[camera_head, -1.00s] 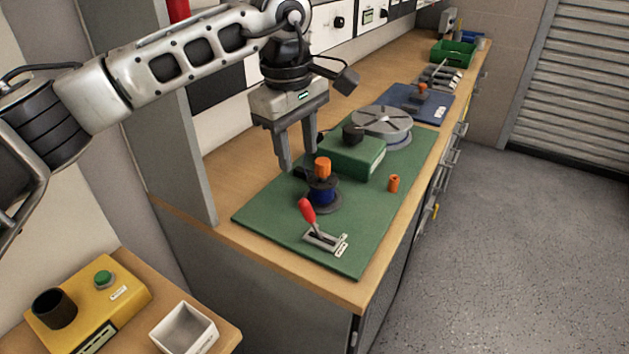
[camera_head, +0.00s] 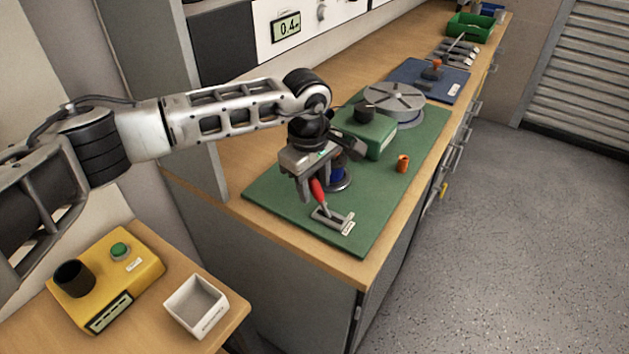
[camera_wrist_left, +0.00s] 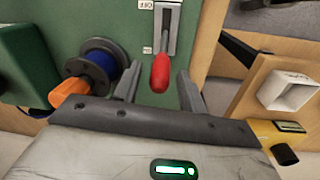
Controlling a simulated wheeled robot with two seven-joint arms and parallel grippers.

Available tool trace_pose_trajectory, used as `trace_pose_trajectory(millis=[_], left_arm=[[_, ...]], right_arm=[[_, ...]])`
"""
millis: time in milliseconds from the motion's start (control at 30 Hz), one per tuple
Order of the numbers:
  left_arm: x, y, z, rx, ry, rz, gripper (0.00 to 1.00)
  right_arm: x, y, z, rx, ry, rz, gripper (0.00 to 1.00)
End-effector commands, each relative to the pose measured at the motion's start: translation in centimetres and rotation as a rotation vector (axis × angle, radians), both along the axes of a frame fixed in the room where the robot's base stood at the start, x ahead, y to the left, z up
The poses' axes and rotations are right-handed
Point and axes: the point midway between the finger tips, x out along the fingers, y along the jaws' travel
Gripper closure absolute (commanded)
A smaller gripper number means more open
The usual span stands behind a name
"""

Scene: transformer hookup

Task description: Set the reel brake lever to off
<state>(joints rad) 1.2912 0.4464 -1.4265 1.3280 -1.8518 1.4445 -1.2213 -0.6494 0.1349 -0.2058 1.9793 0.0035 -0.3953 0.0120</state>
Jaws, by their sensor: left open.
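The reel brake lever has a red handle (camera_head: 318,191) on a grey slotted base plate (camera_head: 333,219) at the near end of the green mat (camera_head: 365,237). The handle leans up and toward the left of the slot. My left gripper (camera_head: 310,200) is open, its fingers pointing down beside the red handle. In the left wrist view the red handle (camera_wrist_left: 160,72) stands between and just ahead of the two fingertips (camera_wrist_left: 158,80), with gaps on both sides. A label at the far end of the slot reads OFF, mirrored or upside down. My right gripper is not in view.
A green box (camera_head: 368,138), a grey disc (camera_head: 394,97) and an orange cylinder (camera_head: 403,163) lie farther back. A yellow box (camera_head: 105,280) and white tray (camera_head: 196,305) stand on the side table.

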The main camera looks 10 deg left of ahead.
Motion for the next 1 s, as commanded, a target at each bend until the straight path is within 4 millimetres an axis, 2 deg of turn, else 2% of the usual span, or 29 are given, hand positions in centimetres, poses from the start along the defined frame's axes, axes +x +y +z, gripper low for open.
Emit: trace_pose_trajectory(millis=[133, 400, 433, 567, 1000], left_arm=[[0.0, -0.06, -0.88, 0.0, 0.002, -0.001, 0.59], [0.04, -0.07, -1.0, 0.0, 0.0, -0.001, 0.59], [0.04, -0.07, -1.0, 0.0, 0.0, -0.001, 0.64], [0.04, -0.07, -0.98, -0.001, 0.0, -0.001, 1.0], [-0.12, -0.68, -0.78, 0.07, -0.028, -0.004, 1.0]], right_arm=[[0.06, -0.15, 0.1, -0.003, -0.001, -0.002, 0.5], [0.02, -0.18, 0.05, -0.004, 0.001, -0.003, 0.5], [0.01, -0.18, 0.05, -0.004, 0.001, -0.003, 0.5], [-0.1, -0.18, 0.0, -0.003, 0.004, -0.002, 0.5], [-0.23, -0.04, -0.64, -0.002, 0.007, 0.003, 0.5]])
